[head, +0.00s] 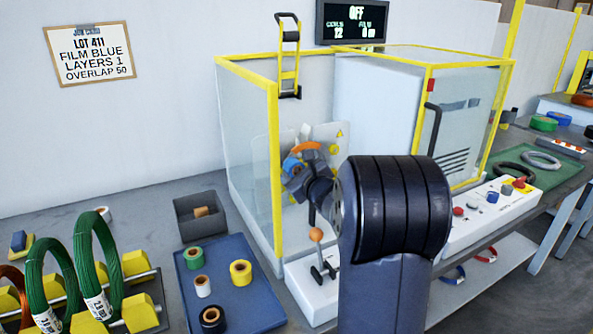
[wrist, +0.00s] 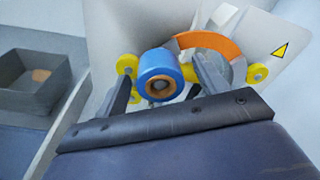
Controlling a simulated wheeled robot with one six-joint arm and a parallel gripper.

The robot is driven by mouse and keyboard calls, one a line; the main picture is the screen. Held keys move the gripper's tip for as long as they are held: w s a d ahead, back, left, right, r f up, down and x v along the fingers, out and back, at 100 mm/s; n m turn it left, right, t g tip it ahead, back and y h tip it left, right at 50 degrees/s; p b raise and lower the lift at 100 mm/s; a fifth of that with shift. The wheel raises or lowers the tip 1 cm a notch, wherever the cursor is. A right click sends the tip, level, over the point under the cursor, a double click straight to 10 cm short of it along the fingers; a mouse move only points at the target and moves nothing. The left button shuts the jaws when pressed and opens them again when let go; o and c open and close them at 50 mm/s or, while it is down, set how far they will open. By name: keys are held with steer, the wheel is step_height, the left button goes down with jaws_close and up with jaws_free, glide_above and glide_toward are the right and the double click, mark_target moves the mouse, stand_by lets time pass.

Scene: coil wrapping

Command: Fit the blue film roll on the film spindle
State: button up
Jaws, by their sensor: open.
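The blue film roll (wrist: 158,68) with its orange-brown core faces me in the wrist view, in front of the wrapping machine's white panel. It also shows small in the head view (head: 291,165). A grey shape shows inside the core's hole; the film spindle is otherwise hidden behind the roll, so I cannot tell how deeply the roll sits on it. My gripper (wrist: 164,78) is open, with one dark finger on each side of the roll. A gap shows at the left finger; contact on the right is unclear. In the head view my arm partly covers this area.
An orange ring segment (wrist: 225,48) and yellow rollers stand close behind the roll. Yellow-framed clear guards (head: 250,150) flank the machine. A dark bin (head: 186,228) and a blue tray (head: 258,305) of film rolls lie left. The job card (head: 90,53) reads FILM BLUE.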

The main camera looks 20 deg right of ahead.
steer(key=shift+s, duration=0.1)
steer(key=s+r, duration=0.1)
steer(key=s, duration=0.9)
steer(key=shift+s+a, duration=0.2)
steer(key=shift+s, duration=0.1)
steer(key=w, duration=0.7)
steer(key=w+f, duration=0.1)
steer(key=w, duration=0.3)
steer(key=shift+d, duration=0.15)
steer(key=shift+s, duration=0.7)
